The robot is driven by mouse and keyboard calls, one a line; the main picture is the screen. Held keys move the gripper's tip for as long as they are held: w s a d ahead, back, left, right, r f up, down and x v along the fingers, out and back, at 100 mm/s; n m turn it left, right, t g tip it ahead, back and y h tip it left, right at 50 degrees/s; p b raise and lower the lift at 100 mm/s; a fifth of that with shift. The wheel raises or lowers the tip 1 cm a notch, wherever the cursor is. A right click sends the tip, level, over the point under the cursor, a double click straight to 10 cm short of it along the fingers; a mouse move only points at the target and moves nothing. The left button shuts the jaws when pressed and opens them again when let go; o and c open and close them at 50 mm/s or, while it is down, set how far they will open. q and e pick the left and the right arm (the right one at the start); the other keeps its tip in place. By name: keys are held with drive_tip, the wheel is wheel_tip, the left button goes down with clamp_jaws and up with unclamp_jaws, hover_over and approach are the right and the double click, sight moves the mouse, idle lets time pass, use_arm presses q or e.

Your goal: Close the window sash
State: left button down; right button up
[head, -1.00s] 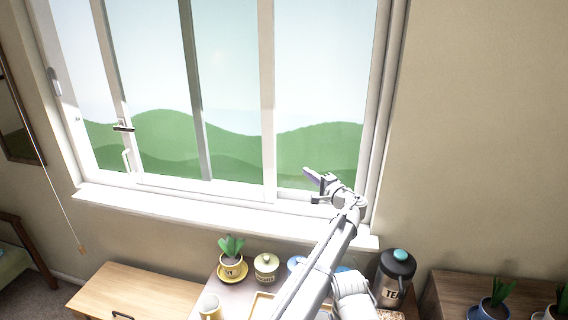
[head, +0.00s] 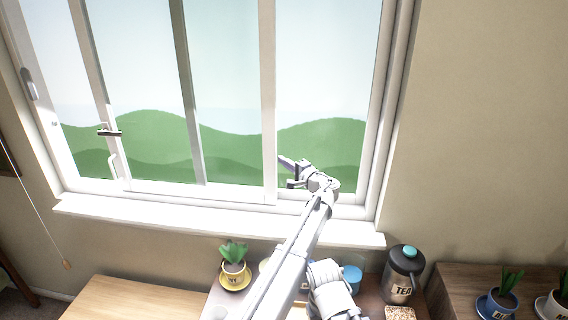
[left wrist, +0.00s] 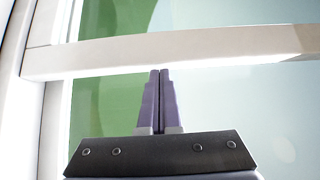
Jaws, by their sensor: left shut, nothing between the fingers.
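The window sash is a white-framed sliding pane with its left stile (head: 96,90) and right stile (head: 268,90) showing in the head view. A dark-tipped latch (head: 110,132) and a white handle (head: 113,166) are on the left stile. A strip of view shows between the left stile and the left window frame (head: 35,100). My left gripper (head: 283,161) is shut and empty, just right of the right stile's lower part. In the left wrist view its fingertips (left wrist: 160,72) lie close to a white bar (left wrist: 180,55); contact cannot be told. My right gripper is out of view.
The white sill (head: 200,222) below the window is bare. Below it are a potted plant (head: 233,258) on a yellow saucer, a tea canister (head: 402,275) and a blue item (head: 351,278) beside my arm. A pull cord (head: 40,205) hangs at left.

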sight(200, 152)
use_arm(q)
drive_tip(key=shift+a, duration=0.1)
idle(0.3)
drive_tip(key=a, duration=2)
drive_tip(key=w+a, duration=0.1)
drive_tip(key=a, duration=0.8)
drive_tip(key=shift+a, duration=0.5)
drive_tip(key=shift+d, duration=0.3)
drive_tip(key=d, duration=0.2)
drive_tip(key=s+d, duration=0.1)
drive_tip(key=d, duration=0.2)
drive_tip(key=shift+s+d, duration=0.1)
drive_tip(key=shift+s, duration=0.1)
drive_tip(key=v, duration=0.8)
drive_tip(key=shift+d, duration=0.2)
